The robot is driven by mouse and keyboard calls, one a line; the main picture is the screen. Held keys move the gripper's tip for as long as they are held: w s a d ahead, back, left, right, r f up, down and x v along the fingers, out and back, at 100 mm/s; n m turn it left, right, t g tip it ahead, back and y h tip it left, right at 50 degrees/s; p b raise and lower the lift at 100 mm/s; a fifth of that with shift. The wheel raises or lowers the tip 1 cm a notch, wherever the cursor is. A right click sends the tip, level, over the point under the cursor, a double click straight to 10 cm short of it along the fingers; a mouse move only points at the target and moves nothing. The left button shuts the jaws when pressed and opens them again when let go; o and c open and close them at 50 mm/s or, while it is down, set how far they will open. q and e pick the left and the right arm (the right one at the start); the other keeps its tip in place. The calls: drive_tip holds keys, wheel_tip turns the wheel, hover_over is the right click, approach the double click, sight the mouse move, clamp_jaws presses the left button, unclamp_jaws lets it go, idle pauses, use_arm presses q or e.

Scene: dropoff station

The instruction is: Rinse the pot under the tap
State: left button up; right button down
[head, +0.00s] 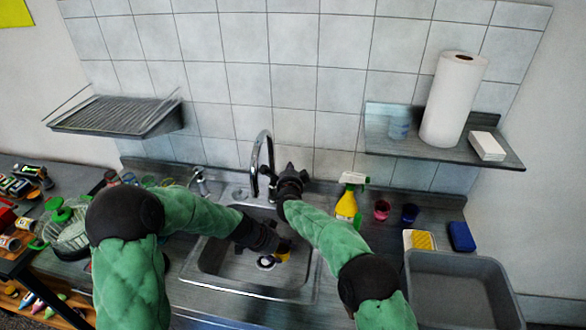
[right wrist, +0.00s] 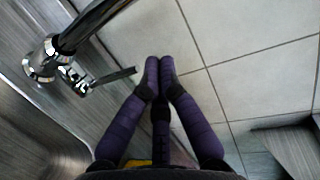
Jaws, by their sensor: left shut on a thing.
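My left gripper (head: 277,246) reaches down into the sink (head: 215,262) and is shut on the pot (head: 284,252). Only a small yellow part of the pot shows, and the gripper and arm hide the rest. The chrome tap (head: 262,150) arches over the back of the sink; no running water is visible. My right gripper (head: 290,172) is just right of the tap. In the right wrist view its two fingers (right wrist: 160,65) are together with nothing visible between them. The tap's lever (right wrist: 115,77) ends close to the fingertips; I cannot tell whether they touch.
A yellow spray bottle (head: 347,207), a pink cup (head: 382,210) and a dark blue cup (head: 410,213) stand right of the sink. A grey tub (head: 450,258) is at the right front. A shelf (head: 450,151) with a paper roll (head: 453,100) hangs above. Clutter fills the left counter.

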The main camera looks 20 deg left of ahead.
use_arm(q)
drive_tip(key=s+d+r+p, duration=0.2)
drive_tip(key=d+r, duration=0.2)
drive_tip(key=shift+d, duration=0.3)
idle(1.3)
